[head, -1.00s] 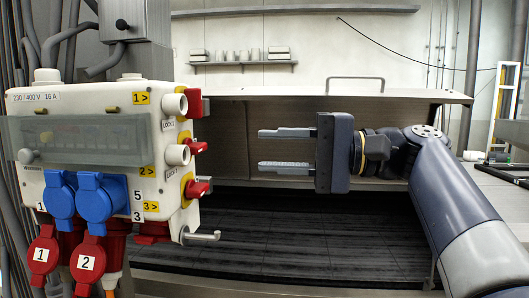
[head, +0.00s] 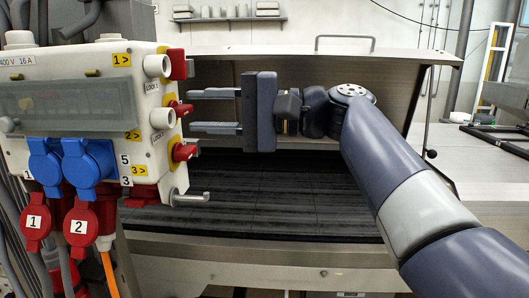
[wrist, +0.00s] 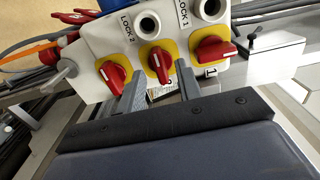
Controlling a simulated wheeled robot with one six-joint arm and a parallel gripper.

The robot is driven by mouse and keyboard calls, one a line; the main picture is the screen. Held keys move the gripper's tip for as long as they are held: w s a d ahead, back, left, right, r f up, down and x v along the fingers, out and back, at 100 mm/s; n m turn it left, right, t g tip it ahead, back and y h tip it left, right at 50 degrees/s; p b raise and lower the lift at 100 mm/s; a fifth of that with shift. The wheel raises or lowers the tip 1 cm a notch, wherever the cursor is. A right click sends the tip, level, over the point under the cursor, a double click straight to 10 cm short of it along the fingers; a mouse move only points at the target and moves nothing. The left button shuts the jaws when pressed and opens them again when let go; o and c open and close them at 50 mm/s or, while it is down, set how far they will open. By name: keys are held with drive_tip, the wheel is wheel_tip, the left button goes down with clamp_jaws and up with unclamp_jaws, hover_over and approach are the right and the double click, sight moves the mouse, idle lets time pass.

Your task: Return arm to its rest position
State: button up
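My gripper (head: 215,111) is in front of the dark opening of the dryer hood in the head view, its two grey fingers pointing left. The fingers are apart with nothing between them. Their tips are close to the right side of the white power box (head: 95,115), near its red rotary switches (head: 184,152). In the wrist view the gripper fingers (wrist: 160,98) point up towards the box's side, where red switches on yellow plates (wrist: 160,65) and two round lock sockets (wrist: 209,8) show. I cannot tell whether the fingertips touch the box.
The steel hood lid (head: 400,57) with its bar handle is raised behind my arm. A dark slatted bed (head: 270,200) lies below. Blue and red sockets (head: 88,165) hang at the box's front. Open floor is hardly visible.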

drive_tip(key=shift+w+a, duration=0.1)
drive_tip(key=shift+a, duration=1.05)
